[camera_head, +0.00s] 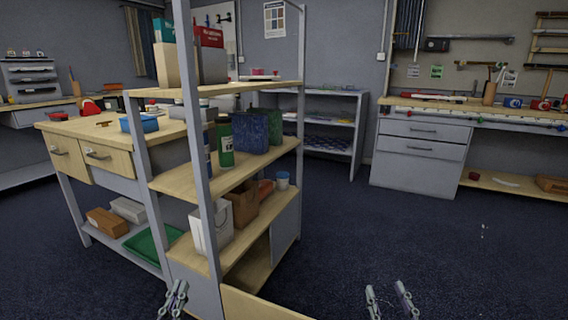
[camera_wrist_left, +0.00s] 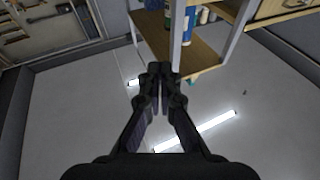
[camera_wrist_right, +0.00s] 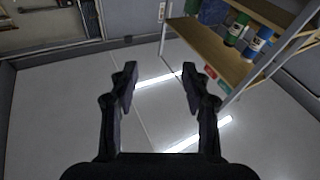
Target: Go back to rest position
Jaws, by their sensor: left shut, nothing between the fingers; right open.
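My left gripper (camera_head: 174,298) shows at the bottom of the head view, in front of the shelf unit. In the left wrist view its fingers (camera_wrist_left: 159,72) are together with nothing between them. My right gripper (camera_head: 389,298) is at the bottom of the head view, right of the shelf unit and over the dark floor. In the right wrist view its fingers (camera_wrist_right: 160,72) are apart and empty. Neither gripper holds anything.
A shelf unit (camera_head: 225,184) with boxes, a green bottle (camera_head: 225,145) and blue containers (camera_head: 250,133) stands close ahead, left of centre. A workbench (camera_head: 95,130) is behind it. A drawer cabinet (camera_head: 420,155) stands at the back right. The dark floor (camera_head: 430,240) at right is mostly clear.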

